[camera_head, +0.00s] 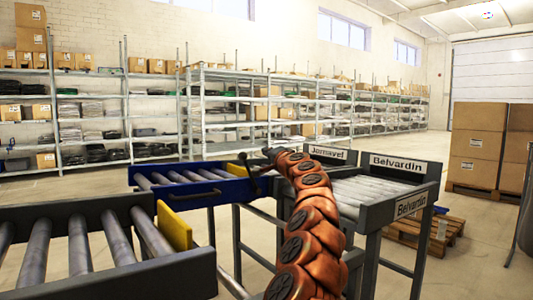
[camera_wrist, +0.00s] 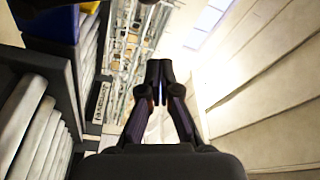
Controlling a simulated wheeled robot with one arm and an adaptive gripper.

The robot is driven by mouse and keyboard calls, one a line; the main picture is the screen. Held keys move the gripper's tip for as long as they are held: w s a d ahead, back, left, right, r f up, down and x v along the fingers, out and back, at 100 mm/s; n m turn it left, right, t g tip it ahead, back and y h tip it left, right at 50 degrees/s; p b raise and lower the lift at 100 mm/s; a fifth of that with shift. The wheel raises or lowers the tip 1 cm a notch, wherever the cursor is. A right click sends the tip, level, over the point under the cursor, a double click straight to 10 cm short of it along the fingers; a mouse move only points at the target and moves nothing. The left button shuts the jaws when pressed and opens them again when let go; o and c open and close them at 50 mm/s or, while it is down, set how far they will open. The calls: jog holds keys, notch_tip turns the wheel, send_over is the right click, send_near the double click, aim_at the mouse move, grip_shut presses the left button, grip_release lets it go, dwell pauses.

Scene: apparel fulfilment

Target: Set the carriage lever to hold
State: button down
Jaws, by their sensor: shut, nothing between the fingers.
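The blue carriage (camera_head: 215,190) with grey rollers stands between the conveyors in the head view. A dark loop handle (camera_head: 202,197) is on its near side. My orange arm reaches over to the carriage's right end. My gripper (camera_head: 256,172) is small and dark there, close to a thin dark part that may be the lever; I cannot tell them apart or whether they touch. In the wrist view my gripper (camera_wrist: 159,75) is shut and empty, its fingertips together. A blue piece (camera_wrist: 60,20) shows at the upper left there. The lever's setting cannot be made out.
A roller conveyor (camera_head: 108,284) with a yellow block (camera_head: 174,226) stands at near left. Conveyors labelled Jornavel (camera_head: 327,153) and Belvardin (camera_head: 398,164) stand to the right. Shelves line the back; stacked cartons (camera_head: 477,145) sit on a pallet at right. Open floor lies between.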

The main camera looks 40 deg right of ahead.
jog(key=shift+v, duration=2.7)
jog(key=shift+d+f, duration=0.1)
